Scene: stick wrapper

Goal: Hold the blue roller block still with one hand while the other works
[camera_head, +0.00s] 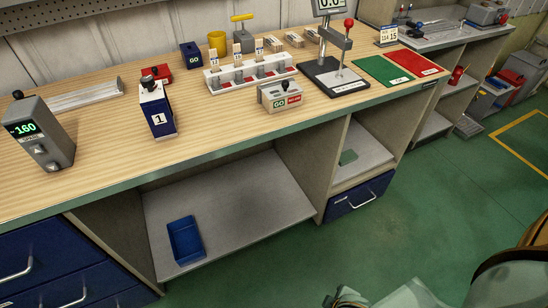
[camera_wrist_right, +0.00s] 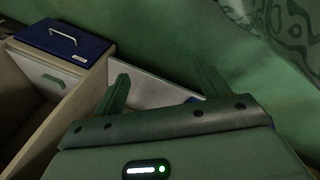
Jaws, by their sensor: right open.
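The blue roller block (camera_head: 157,108) stands upright near the front of the wooden workbench (camera_head: 215,125) in the head view. It has a white label reading 1 and a dark knob on its top. No gripper touches it. My right gripper (camera_wrist_right: 163,76) shows in the right wrist view with its two green-tinted fingers spread and nothing between them. It is away from the block, with the blue drawer front (camera_wrist_right: 63,42) and the shelf unit at its left. My left gripper is not in view.
A grey device reading 160 (camera_head: 43,133) stands left of the block. Green (camera_head: 381,69) and red mats lie further right. A blue tray (camera_head: 186,240) sits on the lower shelf.

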